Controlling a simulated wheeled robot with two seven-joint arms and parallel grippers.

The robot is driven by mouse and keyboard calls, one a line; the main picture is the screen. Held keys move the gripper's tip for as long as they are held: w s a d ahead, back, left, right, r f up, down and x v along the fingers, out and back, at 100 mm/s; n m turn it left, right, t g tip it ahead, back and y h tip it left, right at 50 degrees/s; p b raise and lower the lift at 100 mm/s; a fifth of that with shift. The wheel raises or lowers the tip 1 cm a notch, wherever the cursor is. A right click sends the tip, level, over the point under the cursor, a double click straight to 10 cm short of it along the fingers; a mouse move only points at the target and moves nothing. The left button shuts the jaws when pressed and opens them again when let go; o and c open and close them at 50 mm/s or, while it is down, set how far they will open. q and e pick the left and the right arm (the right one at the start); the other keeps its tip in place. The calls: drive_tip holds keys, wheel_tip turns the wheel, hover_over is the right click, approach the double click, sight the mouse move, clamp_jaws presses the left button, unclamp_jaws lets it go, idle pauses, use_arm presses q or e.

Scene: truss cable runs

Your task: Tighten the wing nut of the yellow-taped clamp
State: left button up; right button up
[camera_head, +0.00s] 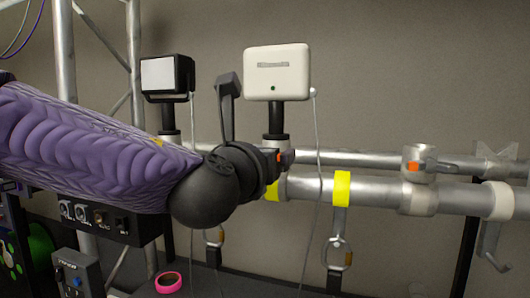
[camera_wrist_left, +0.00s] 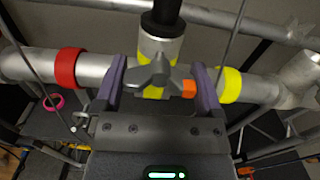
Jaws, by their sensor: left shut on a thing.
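The clamp with yellow tape (camera_wrist_left: 152,93) sits on a silver tube below a black post. Its dark grey wing nut (camera_wrist_left: 155,71) faces the wrist camera, with an orange mark (camera_wrist_left: 188,88) at its right side. My left gripper (camera_wrist_left: 157,66) has its purple fingers on either side of the wing nut and is shut on it. My right gripper is not in view.
A white box (camera_head: 277,72) stands on the post above the clamp; a black lamp (camera_head: 168,76) stands left. A grey cable (camera_head: 317,140) hangs close right of the clamp. The tube carries a yellow band (camera_head: 341,188) and another clamp (camera_head: 418,180). A red band (camera_wrist_left: 67,68) lies left.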

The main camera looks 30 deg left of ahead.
use_arm(q)
drive_tip(key=shift+f+m, duration=0.1)
drive_tip(key=shift+m, duration=0.3)
drive_tip(key=o, duration=1)
drive_tip(key=shift+c, duration=0.2)
drive_tip(key=b+v, duration=0.3)
drive_tip(key=v, duration=0.7)
drive_tip(key=shift+a, duration=0.1)
